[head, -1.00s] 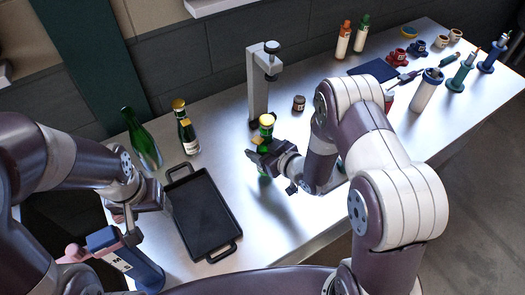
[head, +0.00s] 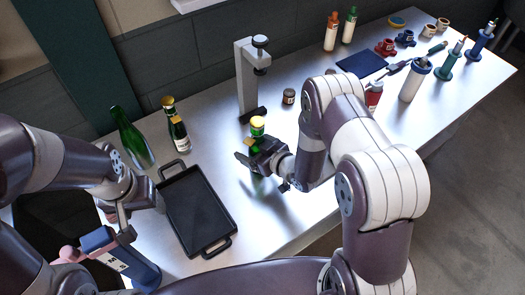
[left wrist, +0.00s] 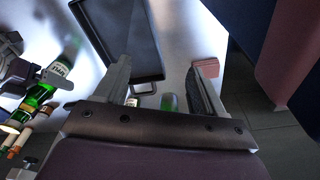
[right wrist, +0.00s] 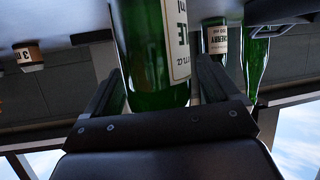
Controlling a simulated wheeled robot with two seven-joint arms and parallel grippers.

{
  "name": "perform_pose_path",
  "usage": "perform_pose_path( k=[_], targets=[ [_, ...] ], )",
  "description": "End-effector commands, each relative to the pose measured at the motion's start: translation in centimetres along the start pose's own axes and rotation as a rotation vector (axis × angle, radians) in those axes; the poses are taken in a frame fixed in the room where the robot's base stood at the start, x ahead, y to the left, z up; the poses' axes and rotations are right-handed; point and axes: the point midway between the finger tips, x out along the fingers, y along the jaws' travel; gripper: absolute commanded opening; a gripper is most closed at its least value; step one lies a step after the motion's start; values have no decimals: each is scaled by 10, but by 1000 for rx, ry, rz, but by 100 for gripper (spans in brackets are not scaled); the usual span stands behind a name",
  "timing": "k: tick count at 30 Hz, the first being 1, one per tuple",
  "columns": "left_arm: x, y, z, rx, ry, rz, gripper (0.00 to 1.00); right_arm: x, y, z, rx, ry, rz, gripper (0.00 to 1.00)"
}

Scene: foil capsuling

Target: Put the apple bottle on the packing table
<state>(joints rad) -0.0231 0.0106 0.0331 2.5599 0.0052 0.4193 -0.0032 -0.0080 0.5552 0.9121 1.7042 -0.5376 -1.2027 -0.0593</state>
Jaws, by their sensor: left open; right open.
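A green bottle with a gold cap (head: 257,124) stands upright on the metal bench, in front of the grey stand. My right gripper (head: 254,160) is open around its body. My left gripper (head: 118,212) is open and empty near the black tray (head: 234,240), low at the left.
A blue labelled object (head: 124,262) is below my left gripper. Tools and pots fill the far right.

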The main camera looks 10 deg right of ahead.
Motion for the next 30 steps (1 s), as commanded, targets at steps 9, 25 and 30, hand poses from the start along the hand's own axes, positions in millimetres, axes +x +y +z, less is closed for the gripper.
perform_pose_path(
  k=[9,25,30],
  targets=[
    [6,0,1,0,0,0,69,-61,1,1,3,0,5,89],
    [8,0,1,0,0,0,69,-116,12,1,-17,-98,32,89],
    [8,0,1,0,0,0,69,-131,45,-2,16,-437,175,89]
  ],
)
